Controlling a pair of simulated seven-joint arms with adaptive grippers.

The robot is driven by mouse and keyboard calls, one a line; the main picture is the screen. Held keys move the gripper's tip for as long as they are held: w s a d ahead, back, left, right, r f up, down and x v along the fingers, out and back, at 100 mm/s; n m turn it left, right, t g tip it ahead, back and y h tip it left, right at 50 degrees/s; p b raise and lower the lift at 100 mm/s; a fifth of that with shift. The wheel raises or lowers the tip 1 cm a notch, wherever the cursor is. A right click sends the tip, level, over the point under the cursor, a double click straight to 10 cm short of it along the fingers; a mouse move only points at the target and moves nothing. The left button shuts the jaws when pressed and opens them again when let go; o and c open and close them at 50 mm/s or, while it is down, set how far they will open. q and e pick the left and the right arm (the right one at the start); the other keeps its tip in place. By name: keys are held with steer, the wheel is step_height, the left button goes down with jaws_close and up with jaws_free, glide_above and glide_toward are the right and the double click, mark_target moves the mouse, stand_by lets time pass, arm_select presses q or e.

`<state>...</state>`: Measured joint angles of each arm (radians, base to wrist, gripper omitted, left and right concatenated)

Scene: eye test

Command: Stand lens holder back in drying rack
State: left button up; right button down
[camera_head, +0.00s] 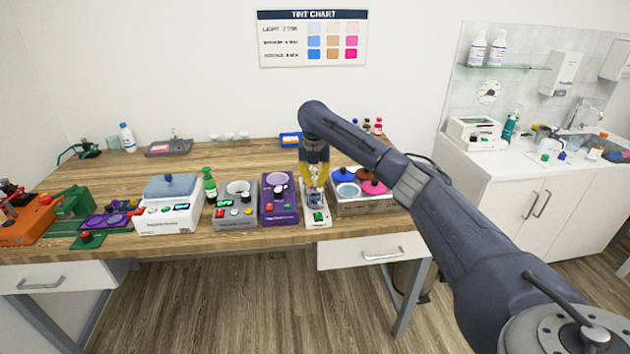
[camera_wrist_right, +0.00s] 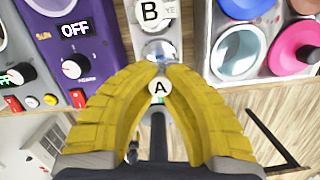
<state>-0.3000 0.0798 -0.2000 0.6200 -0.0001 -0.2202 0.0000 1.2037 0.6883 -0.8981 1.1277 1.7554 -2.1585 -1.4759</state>
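My right gripper (camera_head: 315,186) points down over a narrow white unit (camera_head: 318,222) near the table's front edge. In the right wrist view, its yellow fingers (camera_wrist_right: 164,68) curve in and their tips come close together in front of that unit, which bears labels A and B (camera_wrist_right: 150,12). A small clear, rounded piece (camera_wrist_right: 160,50) shows just beyond the tips; I cannot tell whether they touch or grip it. I cannot pick out the lens holder or the drying rack with certainty. My left gripper is not in view.
A purple unit (camera_head: 279,205) with an OFF display stands close left of the white one. A unit with coloured round pots (camera_head: 365,204) stands close right. A grey unit (camera_head: 236,218) and white bath (camera_head: 168,220) are further left. The table behind is partly clear.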

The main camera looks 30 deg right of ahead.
steer(key=shift+f, duration=0.25)
stand_by(0.3)
steer(key=c, duration=1)
jaws_free()
steer(key=shift+r, duration=3)
